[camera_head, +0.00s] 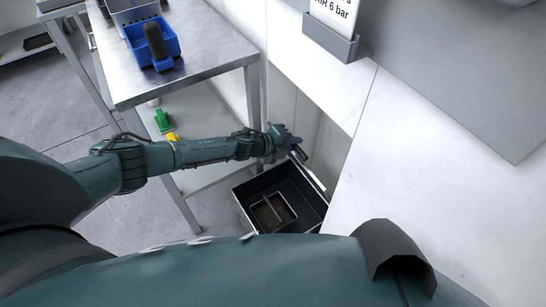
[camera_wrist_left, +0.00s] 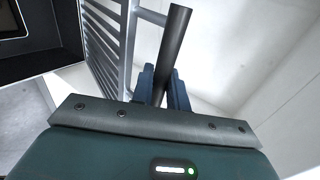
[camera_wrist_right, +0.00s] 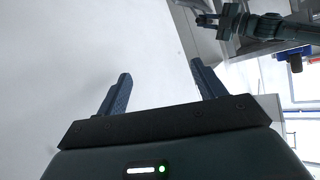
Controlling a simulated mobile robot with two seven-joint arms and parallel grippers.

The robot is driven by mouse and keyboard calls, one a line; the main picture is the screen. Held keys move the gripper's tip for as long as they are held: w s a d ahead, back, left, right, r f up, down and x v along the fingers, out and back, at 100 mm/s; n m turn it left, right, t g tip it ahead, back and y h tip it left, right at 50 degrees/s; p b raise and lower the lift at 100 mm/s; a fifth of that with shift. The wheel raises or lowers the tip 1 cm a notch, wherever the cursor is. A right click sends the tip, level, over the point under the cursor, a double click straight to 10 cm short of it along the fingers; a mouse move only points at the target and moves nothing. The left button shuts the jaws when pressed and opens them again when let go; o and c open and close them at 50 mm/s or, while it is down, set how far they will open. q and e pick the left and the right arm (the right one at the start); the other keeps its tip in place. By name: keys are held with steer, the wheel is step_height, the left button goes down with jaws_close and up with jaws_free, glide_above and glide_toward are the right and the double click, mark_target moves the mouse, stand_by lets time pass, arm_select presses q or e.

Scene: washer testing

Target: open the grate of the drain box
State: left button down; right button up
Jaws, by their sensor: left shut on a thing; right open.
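The black drain box (camera_head: 242,207) stands on the floor against the white wall, below the bench, with its inside showing. Its grate (camera_wrist_left: 102,45) shows in the left wrist view as grey metal slats in a frame, beside the dark box wall (camera_wrist_left: 68,28). In the head view the grate looks like a thin pale strip at the box's right side, swung up. My left gripper (camera_head: 297,148) is above the box's far edge. Its blue fingers (camera_wrist_left: 164,82) are shut on a dark round bar, the grate's handle (camera_wrist_left: 176,40). My right gripper (camera_wrist_right: 160,72) is open and empty.
A metal bench (camera_head: 200,45) with a blue bin (camera_head: 168,47) stands behind my left arm. Green (camera_head: 162,121) and yellow (camera_head: 173,137) items lie on its lower shelf. A grey wall holder (camera_head: 330,38) hangs above the box. A pale blank surface lies before my right gripper.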

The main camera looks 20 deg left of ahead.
arm_select(q)
steer(key=w+d+r+b, duration=0.2)
steer(key=w+d+b, duration=0.5)
steer(key=w+d, duration=0.2)
steer(key=shift+w, duration=1.25)
arm_select(e)
steer(key=shift+s+d+f+n+t, duration=0.5)
steer(key=shift+d+f+t, duration=0.15)
steer(key=shift+t, duration=0.15)
arm_select(q)
steer(key=shift+d, duration=0.1)
arm_select(e)
steer(key=shift+w+r, duration=0.1)
steer(key=shift+w, duration=0.05)
arm_select(q)
steer(key=c, duration=1.4)
jaws_free()
steer(key=shift+c, duration=0.2)
